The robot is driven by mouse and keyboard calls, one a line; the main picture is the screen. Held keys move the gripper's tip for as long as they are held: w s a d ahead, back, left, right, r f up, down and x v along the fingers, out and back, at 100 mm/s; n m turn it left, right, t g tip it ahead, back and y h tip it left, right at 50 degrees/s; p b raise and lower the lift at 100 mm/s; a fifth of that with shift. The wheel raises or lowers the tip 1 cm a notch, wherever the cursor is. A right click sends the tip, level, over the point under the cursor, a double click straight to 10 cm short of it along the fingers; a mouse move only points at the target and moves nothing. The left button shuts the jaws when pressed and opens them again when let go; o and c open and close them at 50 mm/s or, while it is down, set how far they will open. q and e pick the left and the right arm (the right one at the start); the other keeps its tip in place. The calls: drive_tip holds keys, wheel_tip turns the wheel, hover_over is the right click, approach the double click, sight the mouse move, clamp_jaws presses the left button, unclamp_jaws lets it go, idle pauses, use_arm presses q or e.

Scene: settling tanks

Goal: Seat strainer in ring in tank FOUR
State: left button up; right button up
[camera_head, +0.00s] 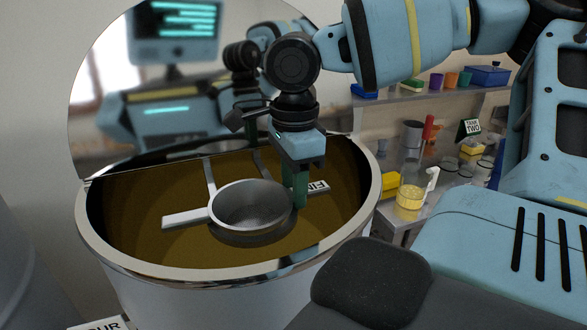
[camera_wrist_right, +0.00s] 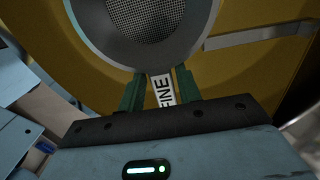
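The strainer (camera_head: 235,222) is a grey round bowl over the brown-gold interior of the open tank (camera_head: 130,262). A pale flat arm (camera_head: 185,217) extends left, and a tab marked FINE (camera_head: 318,187) points right. My right gripper (camera_head: 296,200) reaches down from above with green fingers around this tab. In the right wrist view the fingers flank the FINE tab (camera_wrist_right: 162,88) closely and look shut on it; the strainer's mesh (camera_wrist_right: 150,15) shows beyond. Thin bars (camera_head: 209,172) run from the tank's back wall toward the bowl. The ring is mostly hidden; I cannot tell whether the strainer touches it. My left gripper is out of view.
A plate ending in "OUR" (camera_head: 100,324) is at the tank's front. The raised mirror-like lid (camera_head: 150,110) stands behind. At right, a bench holds a glass vessel with yellow contents (camera_head: 410,195) and a TANK TWO sign (camera_head: 470,129).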

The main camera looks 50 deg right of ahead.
drive_tip(key=o, duration=0.3)
wheel_tip(320, 180, up, 8)
drive_tip(key=shift+f, duration=0.1)
idle(0.5)
idle(0.7)
